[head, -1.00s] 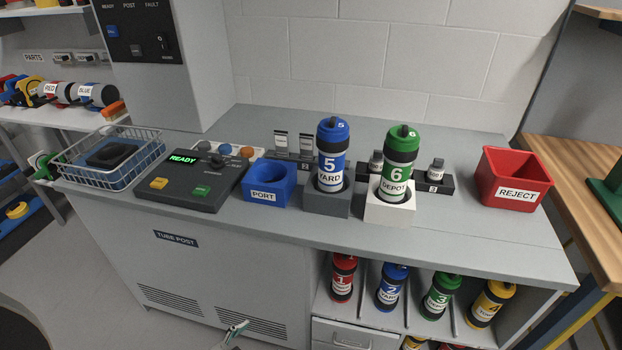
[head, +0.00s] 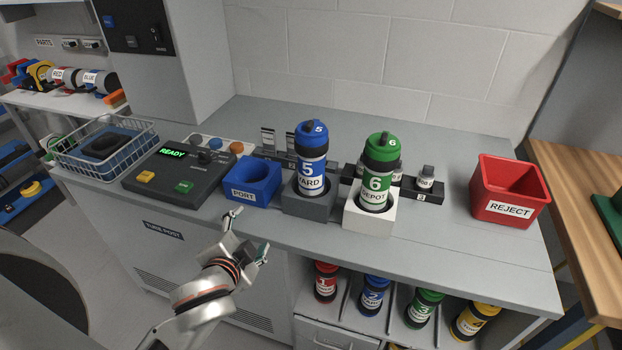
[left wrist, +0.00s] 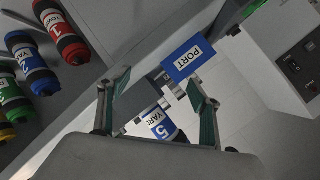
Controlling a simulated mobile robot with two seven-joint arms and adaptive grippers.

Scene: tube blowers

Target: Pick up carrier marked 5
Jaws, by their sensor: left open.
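The blue carrier marked 5 (head: 312,172), labelled YARD, stands upright in a dark grey holder (head: 310,204) on the counter. In the left wrist view the carrier (left wrist: 160,124) shows between my fingers, beyond them, with part of it hidden by the gripper body. My left gripper (head: 249,232) is open and empty, in front of the counter's front edge, below and left of the carrier and apart from it. In the left wrist view the open fingers (left wrist: 158,90) show too. My right gripper is not in view.
The green carrier 6 (head: 377,185) stands in a white holder close right of carrier 5. The blue PORT box (head: 252,184) is close left. A control panel (head: 178,176), wire basket (head: 105,160) and red REJECT bin (head: 508,192) also occupy the counter.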

